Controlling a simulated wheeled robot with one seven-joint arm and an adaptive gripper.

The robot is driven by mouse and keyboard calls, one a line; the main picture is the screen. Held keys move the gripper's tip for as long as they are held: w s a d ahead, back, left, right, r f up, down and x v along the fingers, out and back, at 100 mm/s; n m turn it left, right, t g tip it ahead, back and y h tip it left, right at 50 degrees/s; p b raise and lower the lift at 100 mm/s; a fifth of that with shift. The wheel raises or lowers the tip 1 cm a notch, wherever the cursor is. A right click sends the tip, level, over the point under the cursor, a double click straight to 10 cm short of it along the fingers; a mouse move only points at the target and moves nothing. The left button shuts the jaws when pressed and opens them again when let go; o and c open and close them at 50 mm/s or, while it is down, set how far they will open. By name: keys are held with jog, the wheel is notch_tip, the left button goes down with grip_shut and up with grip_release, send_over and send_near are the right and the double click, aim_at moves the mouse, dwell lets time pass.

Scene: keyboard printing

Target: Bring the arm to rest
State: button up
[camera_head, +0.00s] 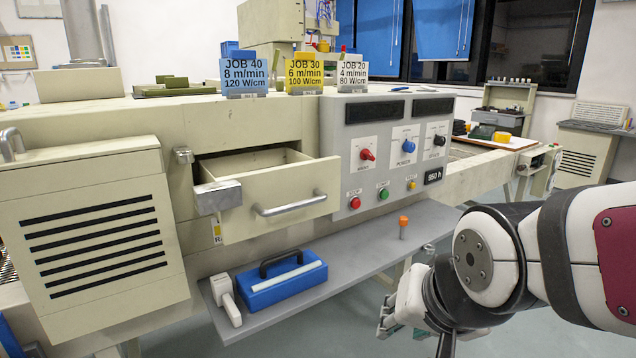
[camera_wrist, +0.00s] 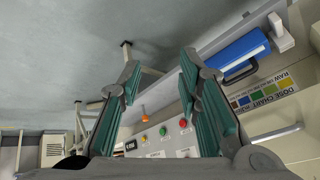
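My gripper (camera_wrist: 160,78) is open in the wrist view, its two teal-padded fingers apart with nothing between them. In the head view my arm (camera_head: 490,255) reaches in from the right edge, bent low beside the machine's grey shelf (camera_head: 345,266). My gripper (camera_head: 390,328) shows there only in part, low and beyond the arm, right of the shelf.
An open, empty-looking drawer (camera_head: 275,200) juts from the machine. A blue case (camera_head: 282,282), a white handheld device (camera_head: 226,298) and an orange-topped object (camera_head: 403,226) stand on the shelf. Job cards (camera_head: 304,74) stand on top. Floor (camera_head: 345,325) is clear below.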

jog(key=s+d+r+n+g+h, duration=0.1)
jog(key=s+d+n+g, duration=0.2)
jog(key=s, duration=0.7)
jog(key=s+d+g, duration=0.3)
jog(key=s+d, duration=0.2)
jog(key=s, duration=0.4)
notch_tip(320, 180, up, 24)
jog(key=t+p, duration=0.3)
jog(key=p, duration=1.8)
jog(key=shift+s+a+f+t, duration=0.2)
jog(key=shift+s+a+t, duration=0.05)
jog(key=shift+s+t, duration=0.1)
